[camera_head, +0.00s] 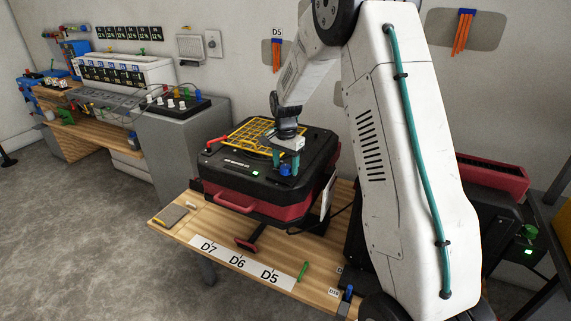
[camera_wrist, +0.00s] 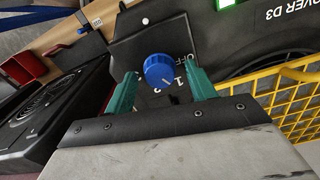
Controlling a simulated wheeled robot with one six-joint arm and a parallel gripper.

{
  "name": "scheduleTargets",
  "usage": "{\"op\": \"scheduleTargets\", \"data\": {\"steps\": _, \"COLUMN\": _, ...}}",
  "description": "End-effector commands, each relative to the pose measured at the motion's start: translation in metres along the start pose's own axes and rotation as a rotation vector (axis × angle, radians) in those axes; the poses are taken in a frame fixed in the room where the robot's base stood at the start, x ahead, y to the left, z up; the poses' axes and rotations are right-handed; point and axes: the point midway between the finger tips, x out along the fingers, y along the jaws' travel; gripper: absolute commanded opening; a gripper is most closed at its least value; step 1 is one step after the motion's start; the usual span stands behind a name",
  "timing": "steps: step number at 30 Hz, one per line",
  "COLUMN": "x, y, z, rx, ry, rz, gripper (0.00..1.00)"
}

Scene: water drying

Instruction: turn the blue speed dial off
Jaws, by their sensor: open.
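The blue speed dial (camera_wrist: 159,71) sits on a dark panel marked OFF, 1 and 2 on the black and red machine (camera_head: 250,180). A white line shows on the dial's face, and it seems to point toward the numbers rather than clearly at OFF; I cannot tell its exact setting. In the head view the dial (camera_head: 285,170) is at the machine's front right corner. My gripper (camera_wrist: 159,84) is open, with one teal finger on each side of the dial. I cannot tell whether either finger touches it. The gripper also shows in the head view (camera_head: 286,163), pointing down over the dial.
A yellow grid (camera_head: 250,137) lies on the machine's top, close beside my gripper. A green light (camera_wrist: 226,3) glows near the dial. Open floor lies left.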

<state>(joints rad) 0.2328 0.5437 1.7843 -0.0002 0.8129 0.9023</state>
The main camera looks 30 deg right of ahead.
Motion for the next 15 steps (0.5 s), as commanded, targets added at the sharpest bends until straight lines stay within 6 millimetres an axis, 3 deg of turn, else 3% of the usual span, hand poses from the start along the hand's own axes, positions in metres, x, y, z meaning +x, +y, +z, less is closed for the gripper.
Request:
{"op": "scheduleTargets", "data": {"steps": 4, "x": -0.0002, "y": 0.0001, "z": 0.0000, "rx": 0.000, "ry": 0.000, "rz": 0.000, "gripper": 0.53}}
{"op": "scheduleTargets", "data": {"steps": 9, "x": -0.0003, "y": 0.0002, "z": 0.0000, "rx": 0.000, "ry": 0.000, "rz": 0.000, "gripper": 0.11}}
{"op": "scheduleTargets", "data": {"steps": 15, "x": -0.0004, "y": 0.0002, "z": -0.0001, "rx": -0.006, "ry": 0.000, "rz": 0.000, "gripper": 0.11}}
